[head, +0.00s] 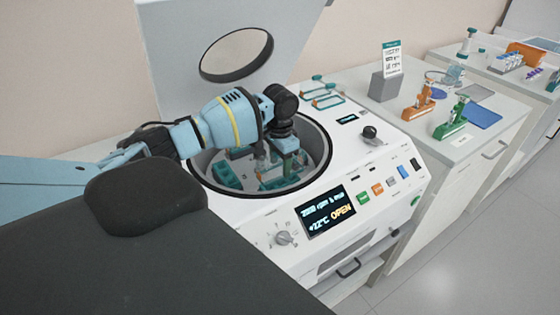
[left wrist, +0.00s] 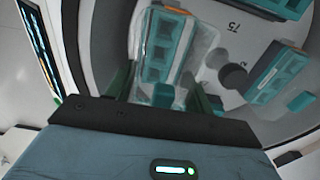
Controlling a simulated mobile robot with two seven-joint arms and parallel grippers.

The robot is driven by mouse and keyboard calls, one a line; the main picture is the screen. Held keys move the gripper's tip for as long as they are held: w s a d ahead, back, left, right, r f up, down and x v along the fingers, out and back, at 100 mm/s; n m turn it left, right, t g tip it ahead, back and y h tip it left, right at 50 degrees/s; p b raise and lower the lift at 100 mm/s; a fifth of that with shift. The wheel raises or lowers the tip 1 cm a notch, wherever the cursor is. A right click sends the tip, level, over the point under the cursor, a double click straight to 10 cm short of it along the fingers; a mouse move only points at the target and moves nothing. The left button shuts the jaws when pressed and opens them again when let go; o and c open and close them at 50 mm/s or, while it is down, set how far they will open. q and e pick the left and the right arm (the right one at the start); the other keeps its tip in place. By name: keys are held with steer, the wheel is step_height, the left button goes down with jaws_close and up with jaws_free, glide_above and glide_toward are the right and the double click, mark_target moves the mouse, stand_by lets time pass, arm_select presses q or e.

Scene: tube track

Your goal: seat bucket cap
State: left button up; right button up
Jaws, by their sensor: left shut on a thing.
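My left gripper (head: 284,160) reaches down into the open centrifuge bowl (head: 325,150). It is shut on a clear bucket cap, whose see-through wall shows in the left wrist view (left wrist: 205,42). The cap is over or against a teal bucket rack (left wrist: 163,45); I cannot tell whether it is seated. The gripper hides part of the cap in the head view. Another teal bucket (head: 228,176) is at the left of the bowl. More teal racks show in the left wrist view at the right (left wrist: 275,78) and top (left wrist: 285,6). My right gripper is out of view.
The centrifuge lid (head: 205,50) stands open behind the bowl. Teal-edged clear pieces (head: 322,94) lie on the deck, near a black knob (head: 369,132). Orange (head: 420,103) and green (head: 452,120) stands are on the right bench.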

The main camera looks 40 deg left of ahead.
arm_select(q)
steer(key=shift+f, duration=0.15)
steer(key=shift+f, duration=1.1)
steer(key=shift+f, duration=0.35)
steer(key=shift+f+b, duration=0.4)
steer(key=shift+f, duration=0.4)
steer(key=shift+f, duration=0.15)
steer(key=shift+f, duration=0.25)
steer(key=o, duration=1.1)
